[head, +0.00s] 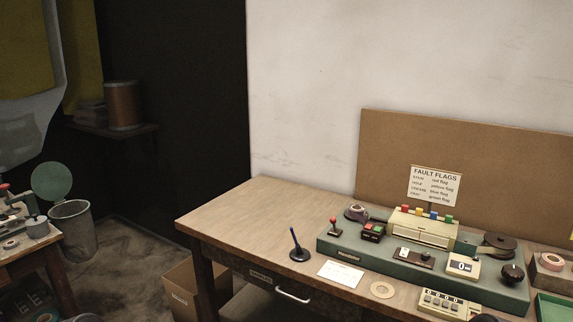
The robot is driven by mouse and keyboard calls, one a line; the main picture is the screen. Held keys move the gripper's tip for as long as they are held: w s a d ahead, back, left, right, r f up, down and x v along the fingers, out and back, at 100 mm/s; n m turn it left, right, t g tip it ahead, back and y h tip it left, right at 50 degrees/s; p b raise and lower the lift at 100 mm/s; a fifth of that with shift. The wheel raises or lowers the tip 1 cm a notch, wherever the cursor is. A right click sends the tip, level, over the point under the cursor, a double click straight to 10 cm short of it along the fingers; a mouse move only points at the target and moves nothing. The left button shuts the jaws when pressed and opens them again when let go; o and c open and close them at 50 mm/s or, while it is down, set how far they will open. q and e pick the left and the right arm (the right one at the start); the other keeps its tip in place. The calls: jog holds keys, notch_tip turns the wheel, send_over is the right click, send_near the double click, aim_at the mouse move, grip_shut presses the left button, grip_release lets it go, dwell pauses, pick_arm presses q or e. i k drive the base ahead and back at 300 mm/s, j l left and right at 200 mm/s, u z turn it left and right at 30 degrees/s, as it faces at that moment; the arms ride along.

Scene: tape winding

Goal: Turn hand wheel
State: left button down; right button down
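Neither of my grippers shows in the head view. A green winding machine base (345,246) sits on the wooden table (240,210) at the right. On its right part are a dark round disc (499,241) and a dark round knob (512,274). I cannot tell which of these, if either, is the hand wheel. A cream counter box (463,266) stands left of the knob. A cream unit (423,228) with several coloured flags stands at the back of the base.
A pen in a stand (298,246), a white card (340,275), a pale ring (382,289) and a numbered box (448,304) lie in front of the base. A brown board (460,150) with a fault flags sign (434,186) stands behind. The table's left part is clear.

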aim_at(513, 273)
jog(key=z, duration=1.4)
jog(key=i+j+u, duration=0.15)
jog(key=j, duration=0.2)
jog(key=i+j+u, duration=0.1)
jog(key=j, duration=0.25)
jog(key=i+j+u, duration=0.15)
jog(key=j, duration=0.15)
